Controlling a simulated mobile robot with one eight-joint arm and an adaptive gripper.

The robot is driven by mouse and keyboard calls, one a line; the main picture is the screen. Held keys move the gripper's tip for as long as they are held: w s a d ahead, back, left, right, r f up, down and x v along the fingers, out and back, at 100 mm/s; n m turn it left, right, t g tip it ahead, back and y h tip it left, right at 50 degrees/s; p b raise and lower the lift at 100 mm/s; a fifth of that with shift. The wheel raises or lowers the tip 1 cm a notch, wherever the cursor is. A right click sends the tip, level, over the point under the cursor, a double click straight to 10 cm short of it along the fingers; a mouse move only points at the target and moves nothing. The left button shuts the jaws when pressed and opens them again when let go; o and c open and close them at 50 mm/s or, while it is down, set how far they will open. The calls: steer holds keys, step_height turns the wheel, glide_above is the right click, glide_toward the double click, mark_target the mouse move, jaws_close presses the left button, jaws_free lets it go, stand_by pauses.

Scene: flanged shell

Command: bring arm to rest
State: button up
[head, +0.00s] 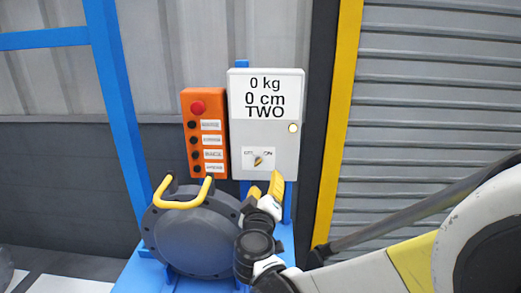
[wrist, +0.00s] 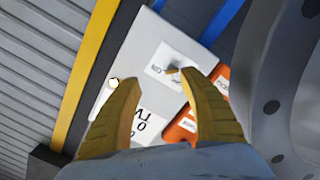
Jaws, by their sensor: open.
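My gripper (head: 266,188) is in the head view, at the lower front of a white control box (head: 286,121). In the wrist view my gripper (wrist: 161,105) has its two yellow fingers spread apart with nothing between them. The box reads "0 kg", "0 cm", "TWO" and carries a small off/on knob (head: 258,160). The knob also shows beyond the fingertips in the wrist view (wrist: 173,71). I cannot tell how far the fingertips are from the box. My arm (head: 385,268) reaches in from the lower right.
A dark flanged shell (head: 192,241) with yellow hooks (head: 183,204) sits on a blue stand (head: 137,275), close left of my gripper. An orange button panel (head: 205,135) with a red button hangs beside the box. A yellow post (head: 338,122) and grey shutter (head: 440,95) stand at the right.

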steer(key=s+d+f+m+g+h, duration=0.1)
steer(key=s+d+m+g, duration=0.3)
steer(key=d, duration=0.5)
steer(key=s+d+f+m+g+h, duration=0.1)
steer(key=s+d+g+h, duration=0.1)
steer(key=s+d, duration=0.55)
steer(key=s+d+f+m+g+y, duration=0.1)
steer(key=s+f+g+y, duration=0.1)
steer(key=s, duration=0.5)
steer(key=s+d+f+m+g+y, duration=0.1)
steer(key=s+f+g+y, duration=0.1)
steer(key=s, duration=0.6)
steer(key=shift+d+f+m, duration=0.25)
steer(key=shift+f+m, duration=0.05)
steer(key=shift+f, duration=0.3)
